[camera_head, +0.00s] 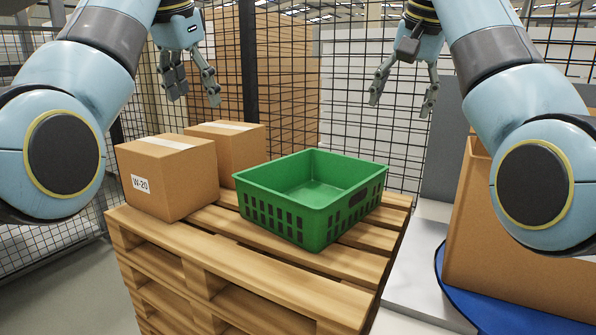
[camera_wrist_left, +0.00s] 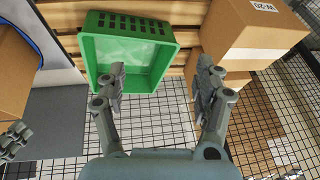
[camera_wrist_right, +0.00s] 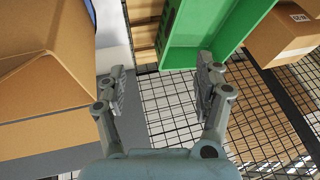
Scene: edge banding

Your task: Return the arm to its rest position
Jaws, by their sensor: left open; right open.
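My left gripper (camera_head: 190,82) hangs open and empty in the upper left of the head view, above and behind the cardboard boxes. Its two spread fingers also show in the left wrist view (camera_wrist_left: 160,88), with nothing between them. My right gripper (camera_head: 402,92) hangs open and empty at the upper right of the head view, above and behind the right side of the green crate. Its spread fingers show in the right wrist view (camera_wrist_right: 163,88), also empty. Both arms are raised, and neither gripper touches anything.
An empty green crate (camera_head: 318,225) sits on a wooden pallet (camera_head: 225,250). Two cardboard boxes (camera_head: 170,185) (camera_head: 240,145) stand left of it. A large open carton (camera_head: 520,280) stands on a blue disc (camera_head: 480,312) at right. Wire mesh fencing (camera_head: 365,120) runs behind.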

